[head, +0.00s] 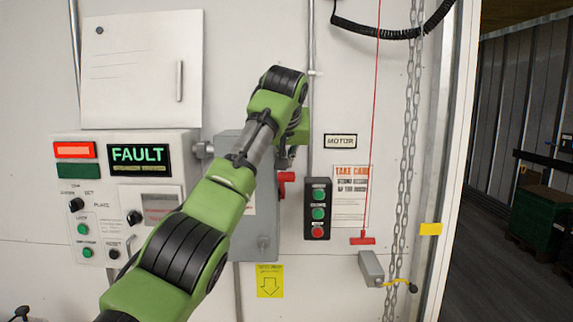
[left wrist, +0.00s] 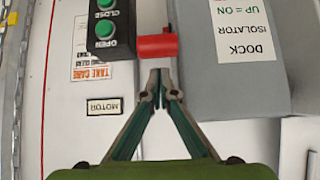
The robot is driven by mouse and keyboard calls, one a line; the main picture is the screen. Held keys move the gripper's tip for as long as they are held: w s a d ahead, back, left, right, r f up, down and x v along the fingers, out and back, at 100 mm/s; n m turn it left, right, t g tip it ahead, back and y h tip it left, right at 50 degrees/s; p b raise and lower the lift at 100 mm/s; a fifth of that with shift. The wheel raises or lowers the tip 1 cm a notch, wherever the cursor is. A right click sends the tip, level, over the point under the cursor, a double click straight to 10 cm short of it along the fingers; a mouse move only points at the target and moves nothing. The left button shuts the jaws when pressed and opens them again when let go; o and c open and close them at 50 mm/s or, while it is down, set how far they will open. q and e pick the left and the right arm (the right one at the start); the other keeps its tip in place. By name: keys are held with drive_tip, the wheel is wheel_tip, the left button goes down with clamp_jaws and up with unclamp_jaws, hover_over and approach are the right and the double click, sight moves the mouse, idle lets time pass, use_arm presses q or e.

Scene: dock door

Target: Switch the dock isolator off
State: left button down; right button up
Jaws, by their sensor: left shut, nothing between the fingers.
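The dock isolator is a grey box (head: 267,215) on the wall, partly hidden behind my left arm in the head view. Its red handle (head: 285,180) sticks out at its right side. In the left wrist view, which is upside down, the red handle (left wrist: 157,46) lies just beyond my fingertips, beside the grey box (left wrist: 225,95) with its label "DOCK ISOLATOR UP = ON" (left wrist: 244,35). My left gripper (left wrist: 161,88) is shut and empty, just above the handle on the wall; contact is unclear. The handle's exact angle is hard to tell. My right gripper is not in view.
A black push-button station (head: 317,208) is close right of the handle. A red pull cord (head: 373,120) and chains (head: 407,140) hang further right. A control panel showing FAULT (head: 138,156) is on the left. The open doorway is far right.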

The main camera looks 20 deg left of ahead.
use_arm(q)
drive_tip(key=shift+s+d+f, duration=0.1)
drive_tip(key=shift+s+f, duration=0.15)
drive_tip(key=shift+s, duration=0.2)
drive_tip(key=shift+s+d+f, duration=0.1)
drive_tip(key=shift+s+f, duration=0.1)
drive_tip(key=shift+s, duration=0.2)
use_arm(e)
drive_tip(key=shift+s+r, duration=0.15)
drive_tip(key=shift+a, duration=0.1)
